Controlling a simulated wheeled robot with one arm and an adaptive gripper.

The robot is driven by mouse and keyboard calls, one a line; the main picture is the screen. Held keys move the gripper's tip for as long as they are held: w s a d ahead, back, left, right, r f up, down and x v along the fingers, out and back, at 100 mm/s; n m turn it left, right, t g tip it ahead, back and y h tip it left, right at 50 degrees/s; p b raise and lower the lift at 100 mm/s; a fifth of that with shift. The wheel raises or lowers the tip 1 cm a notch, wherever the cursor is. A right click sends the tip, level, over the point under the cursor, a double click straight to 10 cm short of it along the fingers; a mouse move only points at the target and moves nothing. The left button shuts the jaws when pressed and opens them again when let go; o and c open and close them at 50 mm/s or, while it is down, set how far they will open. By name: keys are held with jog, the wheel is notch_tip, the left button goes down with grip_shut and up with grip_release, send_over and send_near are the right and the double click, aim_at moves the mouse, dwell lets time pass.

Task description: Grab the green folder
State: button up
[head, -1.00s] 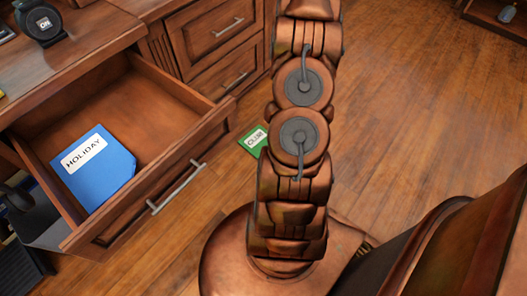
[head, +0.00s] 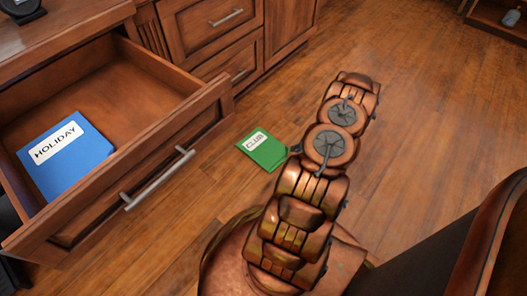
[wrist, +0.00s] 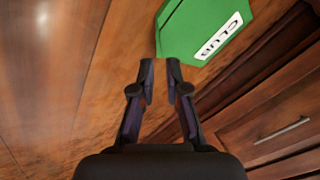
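The green folder (head: 263,149) with a white label reading CLUB lies on the wooden floor, in front of the closed drawers and to the right of the open drawer. In the wrist view the green folder (wrist: 205,28) is at the top, just beyond the fingertips. My gripper (wrist: 160,78) has its two dark fingers a small gap apart, with nothing between them. The folder's near corner is close to the tips; I cannot tell whether they touch. In the head view my gripper is hidden behind my arm.
An open drawer (head: 196,126) holds a blue folder (head: 66,158) labelled HOLIDAY. Closed drawers (head: 213,27) stand behind the green folder. The wooden floor (head: 420,130) to the right is clear. A shelf (head: 497,20) is at the far right.

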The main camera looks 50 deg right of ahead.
aim_at(288, 151)
jog(key=b+x, duration=0.1)
jog(key=x, duration=0.1)
jog(key=b+x, duration=0.1)
jog(key=x, duration=0.1)
jog(key=b+x, duration=0.1)
jog(key=x, duration=0.2)
jog(key=shift+w+d+b, duration=0.15)
jog(key=shift+d+b, duration=0.15)
jog(key=shift+b, duration=0.1)
jog(key=shift+c, duration=0.2)
grip_shut()
